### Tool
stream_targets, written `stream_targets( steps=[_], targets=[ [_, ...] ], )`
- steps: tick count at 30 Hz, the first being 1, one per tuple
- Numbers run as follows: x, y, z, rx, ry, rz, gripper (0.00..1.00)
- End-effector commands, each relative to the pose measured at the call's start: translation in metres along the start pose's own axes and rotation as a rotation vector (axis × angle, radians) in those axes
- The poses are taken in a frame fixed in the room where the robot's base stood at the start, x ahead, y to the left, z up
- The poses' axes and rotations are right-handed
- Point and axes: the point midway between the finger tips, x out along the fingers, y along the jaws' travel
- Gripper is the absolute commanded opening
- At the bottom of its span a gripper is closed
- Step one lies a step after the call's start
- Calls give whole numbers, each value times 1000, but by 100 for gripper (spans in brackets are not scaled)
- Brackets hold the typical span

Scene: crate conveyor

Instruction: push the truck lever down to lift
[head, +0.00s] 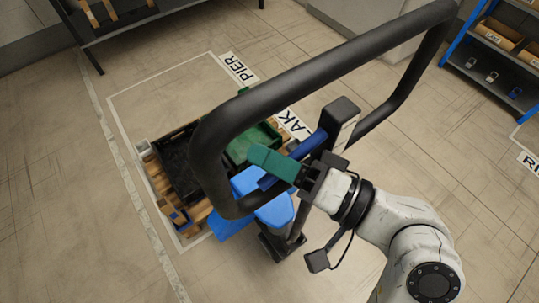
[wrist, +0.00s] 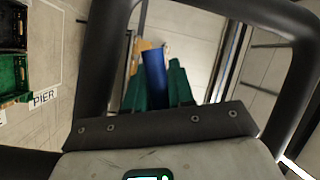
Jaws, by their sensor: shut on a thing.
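The truck has a large black loop handle (head: 330,62) and a blue body (head: 275,212). Its blue lever (head: 308,146) sticks out at a slant from the dark post inside the loop. My gripper (head: 275,163) has green fingers and is shut on the lever, inside the loop handle. In the wrist view the lever (wrist: 154,72) stands between my two green fingers, with the black loop around them. My fingers hide part of the lever in the head view.
A black crate (head: 178,160) and a green crate (head: 262,132) sit on a wooden pallet (head: 158,187) in a marked floor area. A dark rack (head: 130,25) stands at upper left and a blue-framed shelf (head: 487,72) at upper right. The floor at lower left is clear.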

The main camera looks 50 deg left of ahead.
Motion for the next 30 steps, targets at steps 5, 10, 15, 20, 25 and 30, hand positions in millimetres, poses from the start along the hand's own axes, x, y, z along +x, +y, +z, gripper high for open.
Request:
stream_targets(
  steps=[5,10,15,20,25,30],
  targets=[
    [0,2,0,2,-1,3,36],
    [0,1,0,2,-1,2,44],
    [-2,1,0,2,0,2,44],
    [-17,3,0,2,4,3,44],
    [-49,3,0,1,5,4,44],
    [-81,3,0,2,3,3,44]
  ],
)
